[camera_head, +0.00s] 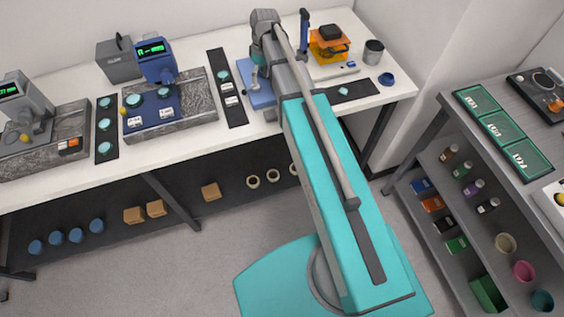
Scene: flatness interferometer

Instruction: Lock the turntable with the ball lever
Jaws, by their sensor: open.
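A blue instrument (157,62) with a green display stands on a speckled granite base (195,100) on the white bench. Round teal discs lie on this base below the instrument, and I cannot tell which part is the turntable. A small yellow ball (124,111) sits at the base's left edge. A grey instrument (28,105) on another granite base at the far left has a yellow ball (25,138) too. My gripper (256,86) is small and partly hidden by my arm. It hangs open above a blue plate (262,99), to the right of the blue instrument's base.
Black strips with discs (106,148) and labels (228,88) lie beside the granite base. An orange stand (328,45), a grey cup (373,52) and a blue ring (386,79) are at the bench's right. A grey shelf (440,190) stands at right.

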